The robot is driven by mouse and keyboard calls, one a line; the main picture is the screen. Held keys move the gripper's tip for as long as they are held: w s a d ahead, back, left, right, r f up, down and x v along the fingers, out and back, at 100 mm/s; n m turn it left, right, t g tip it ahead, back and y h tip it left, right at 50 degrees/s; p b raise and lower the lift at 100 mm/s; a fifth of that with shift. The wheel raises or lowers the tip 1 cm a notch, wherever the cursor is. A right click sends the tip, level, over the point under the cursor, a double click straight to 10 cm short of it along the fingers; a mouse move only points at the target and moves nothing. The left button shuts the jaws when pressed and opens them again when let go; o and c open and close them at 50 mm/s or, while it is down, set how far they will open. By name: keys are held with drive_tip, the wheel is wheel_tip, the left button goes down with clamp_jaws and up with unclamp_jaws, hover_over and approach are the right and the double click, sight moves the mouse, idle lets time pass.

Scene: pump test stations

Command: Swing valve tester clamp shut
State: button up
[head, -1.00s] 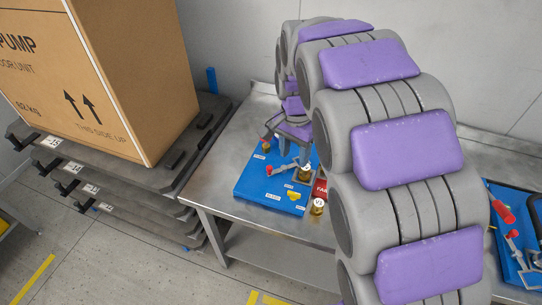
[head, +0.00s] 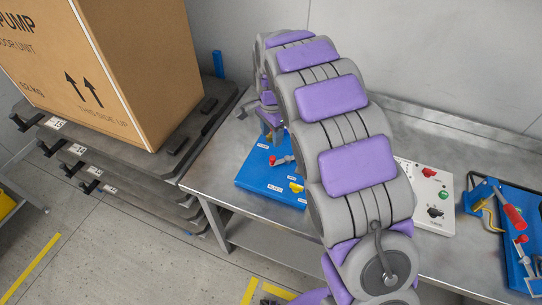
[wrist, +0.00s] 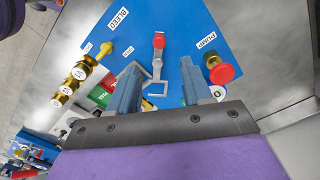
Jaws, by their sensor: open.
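The valve tester is a blue board (head: 262,183) on the metal bench, partly hidden behind my arm in the head view. Its clamp (wrist: 158,67) shows in the wrist view as a grey lever with a red tip and a U-shaped metal bar. The red-tipped lever also shows in the head view (head: 283,161). My gripper (wrist: 160,82) is open above the board. In the wrist view the clamp's bar lies between its two fingers, close to the left one; contact cannot be told. No object is held.
A red knob (wrist: 222,73) on a brass fitting is right of the clamp. Brass fittings (wrist: 70,88) and a yellow knob (wrist: 128,52) are left. A white button box (head: 426,196) and another blue clamp board (head: 518,235) are right. A large carton (head: 110,70) on stacked pallets stands left.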

sight(272, 157)
wheel_tip(272, 157, down, 9)
drive_tip(key=shift+d+f+b, duration=0.1)
drive_tip(key=shift+f+b, duration=0.1)
drive_tip(key=shift+b, duration=0.7)
drive_tip(key=shift+f, duration=0.6)
drive_tip(key=shift+d, duration=0.1)
clamp_jaws()
